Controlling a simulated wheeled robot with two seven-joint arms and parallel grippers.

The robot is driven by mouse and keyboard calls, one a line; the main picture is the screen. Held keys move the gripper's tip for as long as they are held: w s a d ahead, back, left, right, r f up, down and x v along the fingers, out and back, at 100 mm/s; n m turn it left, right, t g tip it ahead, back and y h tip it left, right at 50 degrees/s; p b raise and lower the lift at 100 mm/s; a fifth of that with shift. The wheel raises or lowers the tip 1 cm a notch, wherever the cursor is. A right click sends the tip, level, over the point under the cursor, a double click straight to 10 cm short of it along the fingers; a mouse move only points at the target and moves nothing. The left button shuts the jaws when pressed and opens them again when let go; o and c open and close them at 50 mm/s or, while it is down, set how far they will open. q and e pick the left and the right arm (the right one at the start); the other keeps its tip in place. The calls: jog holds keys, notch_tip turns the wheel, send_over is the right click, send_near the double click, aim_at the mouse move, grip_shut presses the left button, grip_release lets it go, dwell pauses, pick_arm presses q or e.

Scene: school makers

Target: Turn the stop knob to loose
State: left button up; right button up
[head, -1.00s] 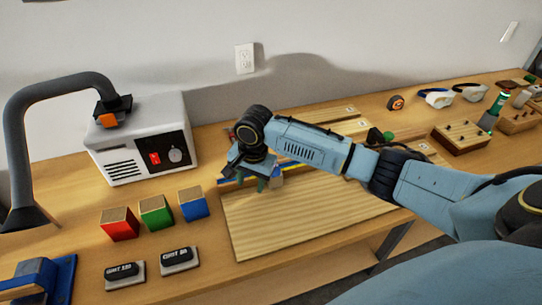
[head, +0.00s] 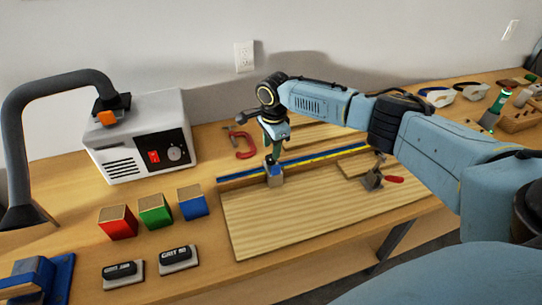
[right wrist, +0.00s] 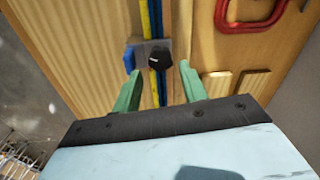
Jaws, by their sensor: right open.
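The stop (head: 275,180) is a small grey metal block with a blue part, sitting on a blue and yellow rail (head: 330,157) along a wooden board. In the right wrist view, its black knob (right wrist: 159,58) lies just beyond the fingertips, roughly centred between them. My right gripper (head: 272,156) points down over the stop. Its green fingers (right wrist: 157,84) are open, one to each side of the knob's line, and hold nothing. Any contact with the knob cannot be told. In the head view the knob is mostly hidden by the fingers. My left gripper is not in view.
A red clamp (head: 243,147) lies behind the rail, left of my gripper. A red-handled toggle clamp (head: 376,180) stands to the right. Red, green and blue blocks (head: 154,211) and a grey machine (head: 138,138) stand left. The front of the board (head: 320,212) is clear.

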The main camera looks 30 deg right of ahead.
aim_at(271, 157)
jog(key=shift+w+f+b, duration=0.15)
jog(key=shift+f+b, duration=0.2)
jog(key=shift+f, duration=1.65)
jog(key=shift+c, duration=0.4)
